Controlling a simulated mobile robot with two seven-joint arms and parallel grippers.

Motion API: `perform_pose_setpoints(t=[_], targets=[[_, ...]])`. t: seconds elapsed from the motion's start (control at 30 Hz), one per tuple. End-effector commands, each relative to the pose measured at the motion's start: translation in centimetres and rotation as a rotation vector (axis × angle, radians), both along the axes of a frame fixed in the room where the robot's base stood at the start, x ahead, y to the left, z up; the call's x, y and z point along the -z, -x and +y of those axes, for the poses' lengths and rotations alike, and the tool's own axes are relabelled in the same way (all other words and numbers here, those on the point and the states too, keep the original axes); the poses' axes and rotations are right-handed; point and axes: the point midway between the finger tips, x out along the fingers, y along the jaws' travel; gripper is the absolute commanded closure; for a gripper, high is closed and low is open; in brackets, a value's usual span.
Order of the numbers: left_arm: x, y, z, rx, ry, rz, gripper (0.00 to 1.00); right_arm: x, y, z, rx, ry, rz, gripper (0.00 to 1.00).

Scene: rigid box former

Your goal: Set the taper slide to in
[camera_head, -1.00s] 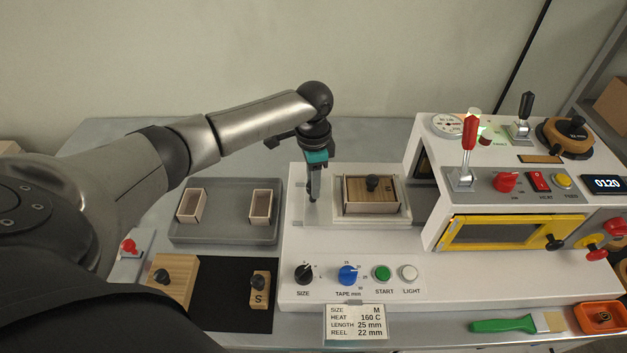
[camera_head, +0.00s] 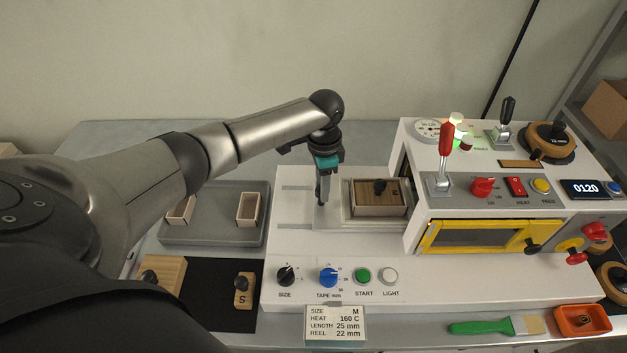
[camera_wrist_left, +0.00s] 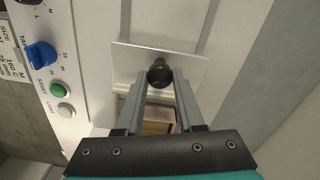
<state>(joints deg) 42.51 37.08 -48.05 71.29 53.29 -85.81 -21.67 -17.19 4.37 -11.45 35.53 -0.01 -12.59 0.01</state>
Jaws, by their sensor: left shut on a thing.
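The taper slide (camera_head: 331,219) is a pale flat carriage on the white machine deck. A wooden block with a black knob (camera_head: 378,198) sits at its right part. My left gripper (camera_head: 321,202) comes down over the slide's left end. In the left wrist view my left gripper (camera_wrist_left: 161,80) is shut on the slide's round black knob (camera_wrist_left: 160,70), above a pale plate (camera_wrist_left: 190,66). Two grey guide tracks (camera_head: 296,226) lie bare left of the slide. My right gripper is not in view.
The raised housing (camera_head: 413,207) with a yellow-framed window (camera_head: 430,238) stands right of the slide. A grey tray (camera_head: 215,243) with two small open boxes is at the left. A row of knobs and buttons (camera_head: 363,276) runs along the front.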

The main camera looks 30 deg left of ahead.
Motion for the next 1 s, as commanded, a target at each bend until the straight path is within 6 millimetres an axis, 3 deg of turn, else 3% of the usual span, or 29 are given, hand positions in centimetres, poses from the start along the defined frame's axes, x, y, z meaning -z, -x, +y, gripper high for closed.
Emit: perform_pose_setpoints(t=[0.2, 0.5, 1.0], targets=[[-0.1, -2.5, -4.2, 0.006, 0.007, -0.003, 1.00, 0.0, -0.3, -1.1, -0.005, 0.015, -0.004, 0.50], [0.0, -4.8, -8.0, 0.004, 0.006, -0.004, 1.00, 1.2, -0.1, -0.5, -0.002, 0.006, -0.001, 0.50], [-0.1, -5.4, -8.9, 0.003, 0.005, -0.004, 1.00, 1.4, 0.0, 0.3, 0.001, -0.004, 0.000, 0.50]])
